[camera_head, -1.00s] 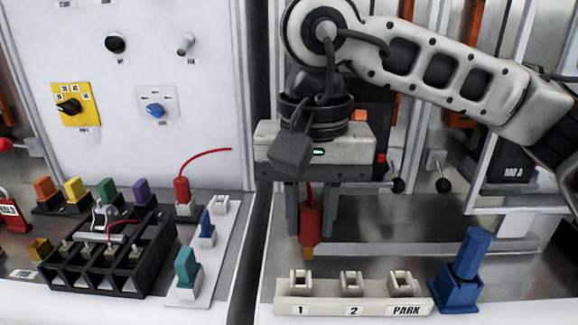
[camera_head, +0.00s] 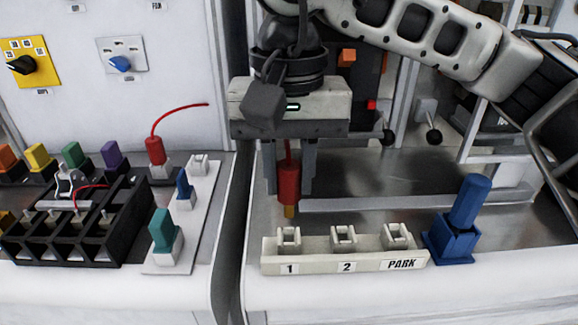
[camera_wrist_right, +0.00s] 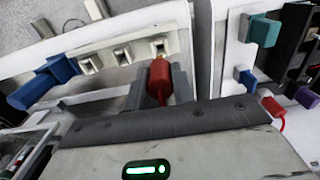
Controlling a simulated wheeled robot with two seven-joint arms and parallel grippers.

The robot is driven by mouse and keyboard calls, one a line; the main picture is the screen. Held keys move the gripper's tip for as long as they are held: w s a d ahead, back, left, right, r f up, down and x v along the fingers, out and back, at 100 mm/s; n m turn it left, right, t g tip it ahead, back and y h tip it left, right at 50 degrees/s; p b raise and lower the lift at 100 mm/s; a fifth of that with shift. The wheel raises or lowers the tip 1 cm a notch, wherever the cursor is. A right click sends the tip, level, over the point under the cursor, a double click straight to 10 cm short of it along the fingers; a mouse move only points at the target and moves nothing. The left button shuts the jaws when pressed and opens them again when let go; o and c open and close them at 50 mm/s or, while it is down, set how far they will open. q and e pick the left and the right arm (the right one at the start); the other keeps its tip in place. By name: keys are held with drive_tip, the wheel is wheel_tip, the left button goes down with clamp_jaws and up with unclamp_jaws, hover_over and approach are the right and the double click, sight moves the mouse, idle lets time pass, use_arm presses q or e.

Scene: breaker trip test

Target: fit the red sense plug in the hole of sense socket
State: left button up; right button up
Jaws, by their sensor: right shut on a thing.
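My right gripper (camera_head: 288,188) is shut on a red plug (camera_head: 288,174) with a brass-coloured tip pointing down. The plug hangs upright above and behind the socket marked 1 (camera_head: 289,238), apart from it in the head view. In the right wrist view the red plug (camera_wrist_right: 159,75) sits between the two dark fingers, its end near the rail's end socket (camera_wrist_right: 160,47). The light rail (camera_head: 320,265) also carries the sockets marked 2 (camera_head: 343,238) and PARK (camera_head: 396,236), which look empty. No label names the sense socket. My left gripper is out of view.
A blue plug in a blue block (camera_head: 452,248) stands right of the rail. Left of the gap between benches are another red plug with a cable (camera_head: 155,150), a teal plug (camera_head: 162,230), a small blue plug (camera_head: 184,185) and a black rack (camera_head: 70,245).

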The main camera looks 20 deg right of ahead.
sight(289, 216)
drive_tip(key=shift+f+b, duration=0.8)
drive_tip(key=shift+f, duration=0.45)
use_arm(q)
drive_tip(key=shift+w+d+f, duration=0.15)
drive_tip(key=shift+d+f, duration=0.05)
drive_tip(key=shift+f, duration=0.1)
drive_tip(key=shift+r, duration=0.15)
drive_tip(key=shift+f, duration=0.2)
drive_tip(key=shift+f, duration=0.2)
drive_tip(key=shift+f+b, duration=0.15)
drive_tip(key=shift+b, duration=0.35)
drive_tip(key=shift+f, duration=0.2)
use_arm(e)
drive_tip(key=shift+f, duration=0.15)
